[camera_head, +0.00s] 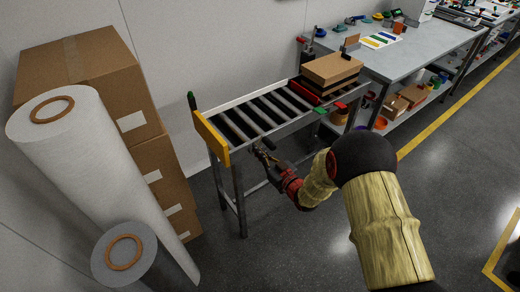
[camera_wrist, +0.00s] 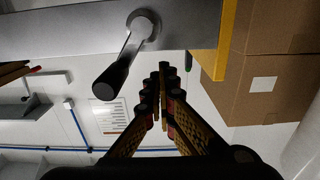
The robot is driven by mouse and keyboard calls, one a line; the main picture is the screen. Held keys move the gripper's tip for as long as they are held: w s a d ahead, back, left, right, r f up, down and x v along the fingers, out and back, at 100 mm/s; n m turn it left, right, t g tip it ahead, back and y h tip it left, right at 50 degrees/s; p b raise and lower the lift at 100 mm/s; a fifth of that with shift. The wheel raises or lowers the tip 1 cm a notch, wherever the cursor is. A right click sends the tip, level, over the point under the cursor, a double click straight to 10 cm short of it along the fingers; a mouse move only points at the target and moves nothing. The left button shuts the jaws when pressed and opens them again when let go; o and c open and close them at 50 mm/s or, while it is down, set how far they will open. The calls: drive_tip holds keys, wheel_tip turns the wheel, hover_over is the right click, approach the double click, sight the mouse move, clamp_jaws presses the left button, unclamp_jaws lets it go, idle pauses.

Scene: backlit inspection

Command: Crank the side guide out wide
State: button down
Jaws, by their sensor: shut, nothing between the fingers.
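The crank (camera_wrist: 142,25) sits on the grey side rail (camera_wrist: 75,27) of the roller conveyor in the wrist view. Its arm runs down and left to a black handle (camera_wrist: 109,83). My gripper (camera_wrist: 162,72) is shut and empty, right of the handle and apart from it. In the head view my gripper (camera_head: 262,150) is at the near side of the conveyor (camera_head: 288,128), close to its yellow end plate (camera_head: 211,138). The crank is too small to make out there. I cannot tell for certain which bar is the side guide.
Cardboard boxes (camera_head: 332,69) stand on the conveyor's far end. Stacked cartons (camera_head: 90,80) and white rolls (camera_head: 85,150) stand at the left. A grey workbench (camera_head: 405,52) is at the back right. The floor (camera_head: 300,255) in front is clear.

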drive_tip(key=shift+s+a+r, duration=0.25)
drive_tip(key=shift+s+a, duration=0.15)
drive_tip(key=shift+a, duration=0.15)
drive_tip(key=shift+s+a+r, duration=0.2)
drive_tip(key=shift+s+a, duration=0.2)
drive_tip(key=shift+a, duration=0.15)
drive_tip(key=shift+s+a+r+p, duration=0.15)
drive_tip(key=shift+s+a+r, duration=0.1)
drive_tip(key=shift+s+a, duration=0.3)
drive_tip(key=shift+s+a+r+p, duration=0.15)
drive_tip(key=shift+s+a+r, duration=0.15)
drive_tip(key=shift+a, duration=0.45)
drive_tip(key=s+a, duration=0.1)
drive_tip(key=a+r, duration=0.1)
drive_tip(key=shift+s+a, duration=0.3)
drive_tip(key=shift+s, duration=0.1)
drive_tip(key=c, duration=2.6)
unclamp_jaws()
drive_tip(key=o, duration=1.1)
drive_tip(key=shift+c, duration=0.2)
